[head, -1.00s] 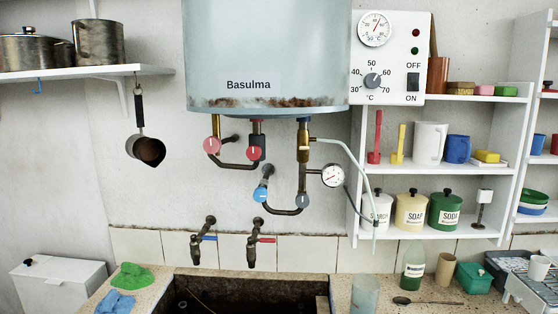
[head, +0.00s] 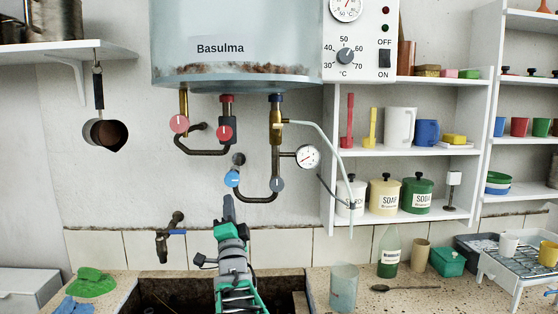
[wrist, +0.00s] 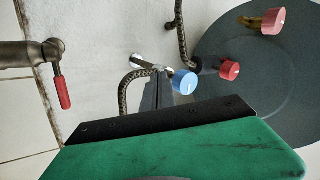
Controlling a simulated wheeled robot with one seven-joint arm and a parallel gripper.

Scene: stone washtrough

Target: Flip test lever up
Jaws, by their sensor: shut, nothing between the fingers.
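The water heater (head: 235,45) hangs on the wall with pipes and valves below it. A brass fitting (head: 277,127) sits under its right side, with a pale hose leaving to the right; I cannot make out a separate test lever on it. My gripper (head: 228,205) is shut and empty, pointing up below the blue knob (head: 232,179) and left of the lower grey-blue knob (head: 277,184). In the wrist view my gripper's fingers (wrist: 158,92) are together, beside the blue knob (wrist: 184,82) in the picture. The red knob (wrist: 229,70) shows beyond.
A pressure gauge (head: 308,157) sticks out right of the pipes. A blue-lever tap (head: 170,235) is left of my arm; a red-lever tap (wrist: 62,88) shows in the wrist view. White shelves (head: 400,150) stand right, and a stone trough (head: 150,292) lies below.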

